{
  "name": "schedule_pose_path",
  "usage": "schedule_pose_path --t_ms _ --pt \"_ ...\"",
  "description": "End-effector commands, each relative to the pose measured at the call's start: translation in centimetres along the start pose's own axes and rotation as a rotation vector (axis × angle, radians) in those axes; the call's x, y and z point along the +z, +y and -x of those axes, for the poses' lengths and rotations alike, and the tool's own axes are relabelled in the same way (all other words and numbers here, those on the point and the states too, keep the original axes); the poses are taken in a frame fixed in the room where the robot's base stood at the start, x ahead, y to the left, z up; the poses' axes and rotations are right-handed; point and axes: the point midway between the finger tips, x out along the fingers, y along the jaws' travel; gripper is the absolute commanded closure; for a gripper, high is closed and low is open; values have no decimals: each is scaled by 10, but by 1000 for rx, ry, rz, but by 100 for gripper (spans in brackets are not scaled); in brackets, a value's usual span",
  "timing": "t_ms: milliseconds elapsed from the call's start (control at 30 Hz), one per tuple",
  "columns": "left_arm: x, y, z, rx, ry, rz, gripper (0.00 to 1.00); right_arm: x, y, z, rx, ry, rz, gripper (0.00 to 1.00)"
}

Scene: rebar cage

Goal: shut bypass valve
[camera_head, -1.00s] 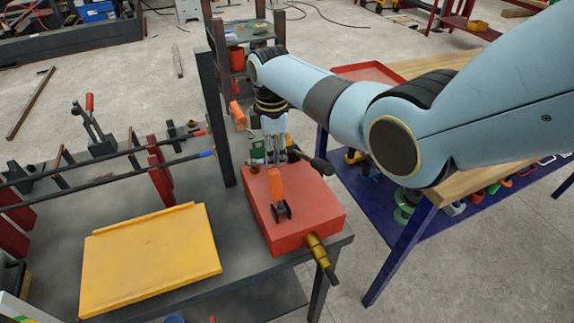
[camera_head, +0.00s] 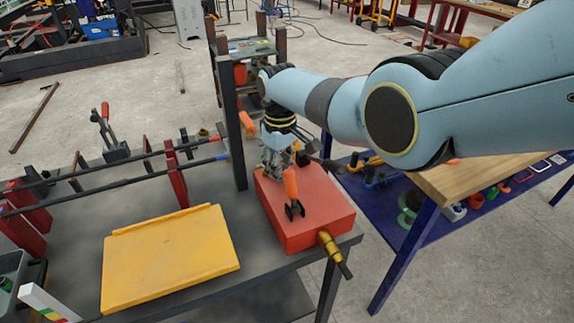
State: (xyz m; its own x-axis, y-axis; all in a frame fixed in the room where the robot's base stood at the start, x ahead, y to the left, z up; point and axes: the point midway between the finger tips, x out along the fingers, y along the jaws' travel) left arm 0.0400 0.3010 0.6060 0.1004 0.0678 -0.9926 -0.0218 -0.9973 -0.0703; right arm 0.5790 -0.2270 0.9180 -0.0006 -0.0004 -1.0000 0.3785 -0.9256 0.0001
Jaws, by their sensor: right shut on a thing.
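A red box (camera_head: 306,217) stands on the right end of the grey bench. On it are an orange-handled toggle part (camera_head: 291,183), a black lever (camera_head: 333,166) pointing right, and a brass valve with a dark handle (camera_head: 329,245) at the front corner. I cannot tell which of these is the bypass valve. My right gripper (camera_head: 274,163) points down at the back left of the box top, behind the orange handle. It is shut on a small part there, which its fingers mostly hide. My left gripper is not in view.
A yellow plate (camera_head: 170,258) lies on the bench left of the box. Long dark bars (camera_head: 110,185) in red supports run behind it. A dark post (camera_head: 232,125) stands close left of my gripper. A blue table with a wooden top (camera_head: 480,180) is at right.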

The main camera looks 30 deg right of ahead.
Motion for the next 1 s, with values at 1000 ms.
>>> schedule_pose_path --t_ms 1000 --pt "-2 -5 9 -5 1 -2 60 -5 -17 -1 -1 0 -444 100"
